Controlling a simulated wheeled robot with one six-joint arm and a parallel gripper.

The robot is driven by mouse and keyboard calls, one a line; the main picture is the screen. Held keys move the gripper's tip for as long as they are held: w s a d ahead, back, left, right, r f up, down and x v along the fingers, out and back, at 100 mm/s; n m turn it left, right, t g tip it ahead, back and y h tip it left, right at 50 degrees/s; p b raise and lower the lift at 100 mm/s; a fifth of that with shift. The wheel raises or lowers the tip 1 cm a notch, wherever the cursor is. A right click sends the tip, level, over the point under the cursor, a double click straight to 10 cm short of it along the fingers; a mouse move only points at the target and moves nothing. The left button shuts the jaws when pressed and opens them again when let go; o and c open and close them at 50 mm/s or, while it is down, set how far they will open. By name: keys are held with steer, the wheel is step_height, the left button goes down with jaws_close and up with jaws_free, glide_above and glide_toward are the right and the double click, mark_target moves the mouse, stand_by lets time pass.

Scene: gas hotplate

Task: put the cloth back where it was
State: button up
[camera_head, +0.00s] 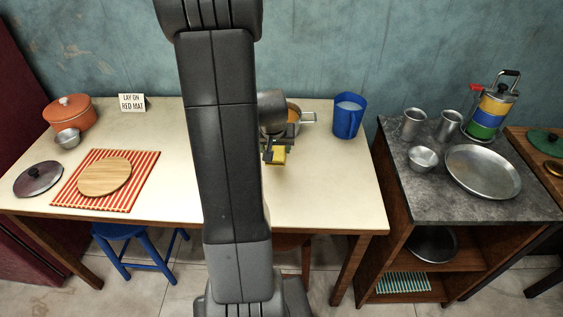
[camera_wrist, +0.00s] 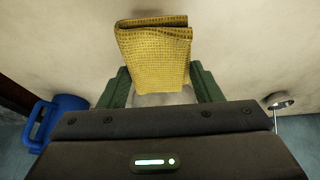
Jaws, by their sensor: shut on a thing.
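A folded yellow cloth (camera_wrist: 158,52) is held in my gripper (camera_wrist: 160,90), between the two green fingers in the wrist view. In the head view the cloth (camera_head: 276,156) shows just under my gripper (camera_head: 275,150), over the right half of the cream table (camera_head: 330,185). My arm hides part of the table in the head view. I cannot tell whether the cloth touches the table.
A blue jug (camera_head: 347,117) and a partly hidden pan (camera_head: 295,114) stand behind and right of my gripper. On the left are a red striped mat (camera_head: 140,190) with a wooden board (camera_head: 104,178), an orange pot (camera_head: 68,111), and a sign (camera_head: 132,102). The table's front right is clear.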

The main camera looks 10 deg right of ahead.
mark_target(275, 167)
steer(key=shift+f+b, duration=0.5)
steer(key=shift+f, duration=2.1)
steer(key=shift+f, duration=0.1)
steer(key=shift+f, duration=0.15)
steer(key=o, duration=1.1)
steer(key=shift+r, duration=0.2)
steer(key=shift+r, duration=0.25)
steer(key=p+v, duration=0.1)
steer(key=v, duration=1)
steer(key=shift+s+r+p, duration=0.2)
steer(key=shift+r+p, duration=0.1)
steer(key=shift+p, duration=0.05)
